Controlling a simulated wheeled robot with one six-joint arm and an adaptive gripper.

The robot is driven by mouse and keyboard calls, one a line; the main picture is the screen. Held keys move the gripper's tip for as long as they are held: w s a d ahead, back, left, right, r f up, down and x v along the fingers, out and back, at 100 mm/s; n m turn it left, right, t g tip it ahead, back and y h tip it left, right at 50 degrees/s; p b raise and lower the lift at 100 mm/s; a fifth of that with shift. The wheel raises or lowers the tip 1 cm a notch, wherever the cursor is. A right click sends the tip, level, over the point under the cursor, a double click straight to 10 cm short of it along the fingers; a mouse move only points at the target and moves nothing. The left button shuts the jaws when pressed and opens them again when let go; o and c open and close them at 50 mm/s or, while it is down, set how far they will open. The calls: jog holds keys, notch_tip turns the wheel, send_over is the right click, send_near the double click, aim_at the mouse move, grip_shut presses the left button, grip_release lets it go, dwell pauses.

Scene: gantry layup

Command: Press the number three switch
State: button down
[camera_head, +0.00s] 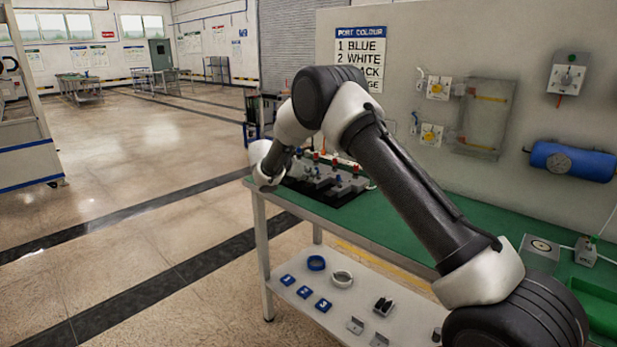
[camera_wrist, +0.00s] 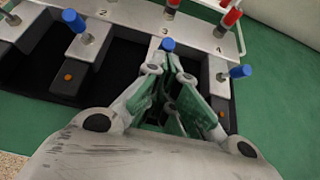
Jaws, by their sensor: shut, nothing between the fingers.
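A bank of numbered grey-and-black units (camera_head: 325,178) sits at the left end of the green bench. In the wrist view the number three unit (camera_wrist: 165,31) has a blue-capped post (camera_wrist: 168,46) in the middle. The number two unit (camera_wrist: 85,48) is to its left and the number four unit (camera_wrist: 220,62) to its right. Each of those two shows an orange button on its dark front block. My gripper (camera_wrist: 168,75) is shut and empty, in front of the number three unit. It hides that unit's front, so I cannot tell whether it touches anything. The head view hides my gripper.
Red-capped posts (camera_wrist: 232,17) stand behind the units. Blue number tags (camera_head: 304,292) and rings lie on the lower shelf. A port colour sign (camera_head: 361,52) hangs behind, partly covered by my arm.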

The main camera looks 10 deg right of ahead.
aim_at(317, 168)
jog(key=shift+w+d+r+g+y, duration=0.1)
jog(key=shift+r+g+y, duration=0.2)
jog(key=shift+y, duration=0.1)
jog(key=shift+w+d+r+g+y, duration=0.2)
jog(key=shift+r+g+y, duration=0.15)
jog(key=shift+y, duration=0.15)
jog(key=shift+w+d+r+g+y, duration=0.1)
jog(key=shift+d+r+g+y, duration=0.1)
jog(key=shift+g+y, duration=0.25)
jog(key=shift+w+d+r, duration=0.4)
jog(key=shift+d+r, duration=0.1)
jog(key=shift+d, duration=0.2)
jog(key=shift+r, duration=0.15)
jog(key=shift+r, duration=0.7)
